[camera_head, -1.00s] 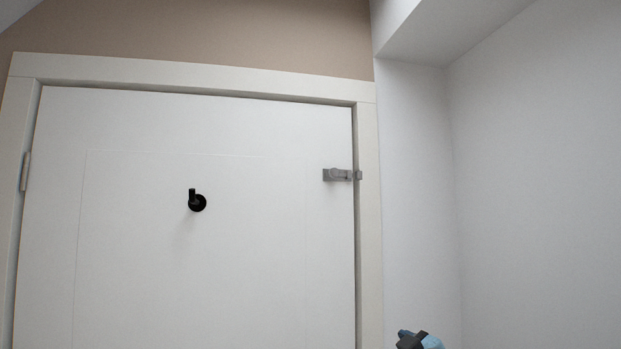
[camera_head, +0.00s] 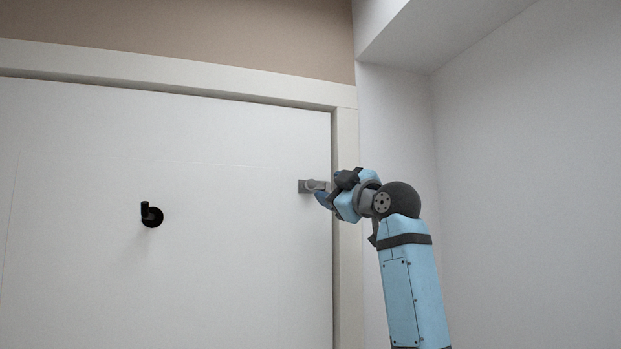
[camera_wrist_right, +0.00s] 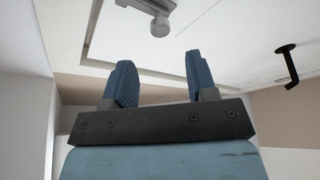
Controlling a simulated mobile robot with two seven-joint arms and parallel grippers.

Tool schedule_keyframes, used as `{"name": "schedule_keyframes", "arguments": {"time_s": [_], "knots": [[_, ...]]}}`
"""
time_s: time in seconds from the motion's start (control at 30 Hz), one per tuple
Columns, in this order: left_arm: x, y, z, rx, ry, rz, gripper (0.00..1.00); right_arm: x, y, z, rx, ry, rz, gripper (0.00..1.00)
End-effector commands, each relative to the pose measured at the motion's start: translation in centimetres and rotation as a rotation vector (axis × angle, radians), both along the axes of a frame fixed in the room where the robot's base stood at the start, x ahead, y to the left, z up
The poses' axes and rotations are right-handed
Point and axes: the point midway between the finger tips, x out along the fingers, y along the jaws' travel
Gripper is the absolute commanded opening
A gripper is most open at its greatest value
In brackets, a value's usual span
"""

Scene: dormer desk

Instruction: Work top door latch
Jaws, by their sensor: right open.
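The grey latch (camera_head: 312,186) sits on the white door (camera_head: 220,250) near its right edge, high up beside the frame. My right gripper (camera_head: 326,190) is raised at the latch, and its fingers and wrist cover the latch's right part in the head view. In the right wrist view the gripper (camera_wrist_right: 157,82) is open and nothing is between its fingers. The latch's rounded knob (camera_wrist_right: 160,26) shows just beyond the fingertips, apart from them in that picture. My left gripper is not in view.
A black hook (camera_head: 151,214) sticks out from the door left of the latch; it also shows in the right wrist view (camera_wrist_right: 288,66). The pale door frame (camera_head: 347,130) and white side wall (camera_head: 520,180) stand to the right.

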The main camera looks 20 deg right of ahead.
Motion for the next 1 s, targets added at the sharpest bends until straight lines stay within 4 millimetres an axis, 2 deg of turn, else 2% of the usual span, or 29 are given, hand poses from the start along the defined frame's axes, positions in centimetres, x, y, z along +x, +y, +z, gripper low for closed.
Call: {"name": "schedule_keyframes", "arguments": {"time_s": [0.03,0.2,0.4,0.57,0.8,0.83,1.0], "knots": [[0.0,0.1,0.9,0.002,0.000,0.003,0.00,1.1,0.4,0.8,0.002,0.002,0.002,0.52],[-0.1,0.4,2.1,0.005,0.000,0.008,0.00,4.3,1.4,1.6,0.002,0.003,0.001,0.52],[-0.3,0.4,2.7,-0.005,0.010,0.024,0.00,6.6,2.2,2.2,0.000,0.001,0.001,0.52],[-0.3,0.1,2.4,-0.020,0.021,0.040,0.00,7.4,2.5,2.2,0.000,0.000,0.000,0.52],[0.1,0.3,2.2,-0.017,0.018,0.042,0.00,7.4,2.5,2.2,0.000,-0.001,-0.001,0.52],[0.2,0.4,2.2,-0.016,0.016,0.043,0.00,7.4,2.5,2.1,0.000,-0.001,-0.001,0.50],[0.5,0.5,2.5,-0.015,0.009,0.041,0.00,7.5,2.5,2.1,0.000,0.001,-0.001,0.11]]}}
